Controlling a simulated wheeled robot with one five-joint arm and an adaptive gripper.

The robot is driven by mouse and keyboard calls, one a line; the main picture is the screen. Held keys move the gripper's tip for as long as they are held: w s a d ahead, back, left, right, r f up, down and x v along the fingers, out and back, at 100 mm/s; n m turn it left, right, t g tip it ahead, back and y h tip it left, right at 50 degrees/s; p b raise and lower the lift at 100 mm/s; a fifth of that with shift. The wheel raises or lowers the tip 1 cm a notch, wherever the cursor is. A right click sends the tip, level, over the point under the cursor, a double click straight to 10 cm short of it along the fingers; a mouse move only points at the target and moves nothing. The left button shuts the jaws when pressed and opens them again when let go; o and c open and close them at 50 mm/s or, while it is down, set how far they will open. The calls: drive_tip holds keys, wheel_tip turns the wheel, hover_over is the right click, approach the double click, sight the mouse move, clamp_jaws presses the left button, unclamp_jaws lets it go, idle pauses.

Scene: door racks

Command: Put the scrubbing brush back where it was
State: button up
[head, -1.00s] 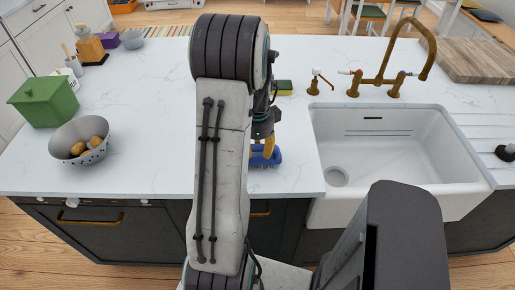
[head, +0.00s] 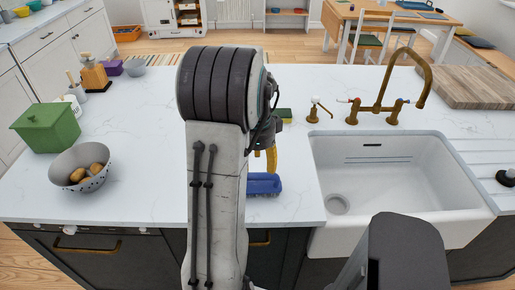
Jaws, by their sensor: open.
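The scrubbing brush (head: 264,185) is blue and lies on the white countertop, just left of the sink and near the counter's front edge. My arm hides its left part. My gripper (head: 270,160) shows only in part behind my arm, with a yellow finger just above and behind the brush in the picture. The gripper is open and looks clear of the brush, with nothing seen between its fingers.
The white sink (head: 385,180) with a brass tap (head: 385,103) is on the right. A green and yellow sponge (head: 285,115) lies behind the gripper. A colander (head: 80,168) and a green box (head: 46,127) stand at left. The counter between is clear.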

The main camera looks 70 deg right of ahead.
drive_tip(key=shift+a+r, duration=0.1)
drive_tip(key=shift+r, duration=2.8)
drive_tip(key=w+a+r+n+t+h, duration=0.15)
drive_tip(key=w+a+r+n, duration=0.25)
drive_tip(key=w+a+n, duration=1.2)
drive_tip(key=s+a+f+n+t+y, duration=0.1)
drive_tip(key=s+a+n+t+y, duration=0.1)
drive_tip(key=a+n, duration=1.4)
drive_tip(key=shift+s+a+t, duration=0.45)
drive_tip(key=shift+s+a, duration=0.45)
drive_tip(key=shift+a, duration=1.75)
